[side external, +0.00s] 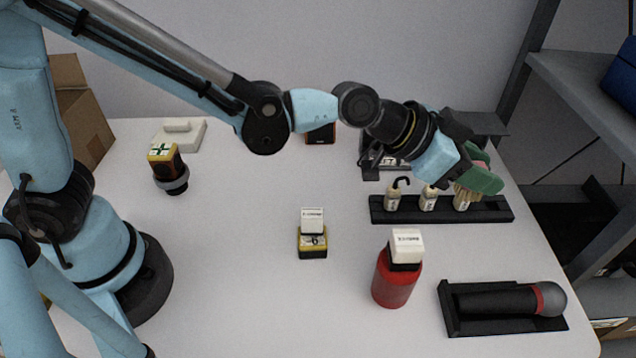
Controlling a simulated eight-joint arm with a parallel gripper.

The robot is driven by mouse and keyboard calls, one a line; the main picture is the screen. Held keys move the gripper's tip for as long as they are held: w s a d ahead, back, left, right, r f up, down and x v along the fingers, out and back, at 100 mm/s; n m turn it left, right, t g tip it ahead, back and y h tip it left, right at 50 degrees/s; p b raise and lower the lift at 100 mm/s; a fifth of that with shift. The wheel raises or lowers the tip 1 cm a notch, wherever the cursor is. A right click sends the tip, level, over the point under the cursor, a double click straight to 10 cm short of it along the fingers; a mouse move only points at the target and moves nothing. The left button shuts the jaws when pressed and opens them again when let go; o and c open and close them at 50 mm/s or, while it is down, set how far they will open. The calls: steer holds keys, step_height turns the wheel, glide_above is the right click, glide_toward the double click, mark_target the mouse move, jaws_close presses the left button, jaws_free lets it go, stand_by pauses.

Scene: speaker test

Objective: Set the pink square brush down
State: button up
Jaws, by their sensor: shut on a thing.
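Tan bristle-like strands point down below the fingers. The gripper is in front of or above the right end of a black rack (490,212). I cannot tell how far the brush is from the rack or table.
The rack holds small pale bottles (428,199). A red bottle (395,284) with a white block on top stands in front. A microphone (500,300) lies in a black holder at front right. A yellow-black block (312,243) stands mid-table. The white table (240,240) is clear left of centre.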

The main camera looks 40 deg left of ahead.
step_height(320, 180, up, 7)
steer(key=shift+r, duration=0.2)
steer(key=w+a+f+n+t+y, duration=0.1)
steer(key=a+f+n+t+y, duration=0.15)
steer(key=a+n+y, duration=0.35)
steer(key=a+f+n+t+y, duration=0.1)
steer(key=a+f+n+y, duration=0.3)
steer(key=a, duration=0.4)
steer(key=s+a+r+n+g+y, duration=0.1)
steer(key=a+r+n+g+y, duration=0.2)
steer(key=a+n+g+y, duration=0.25)
steer(key=a+r+n+g+y, duration=0.2)
steer(key=a+r+n+y, duration=0.15)
steer(key=a+n, duration=0.45)
steer(key=shift+m+y, duration=0.4)
steer(key=shift+m, duration=0.15)
steer(key=f, duration=2.1)
steer(key=shift+a, duration=0.4)
steer(key=o, duration=1)
steer(key=shift+o, duration=0.2)
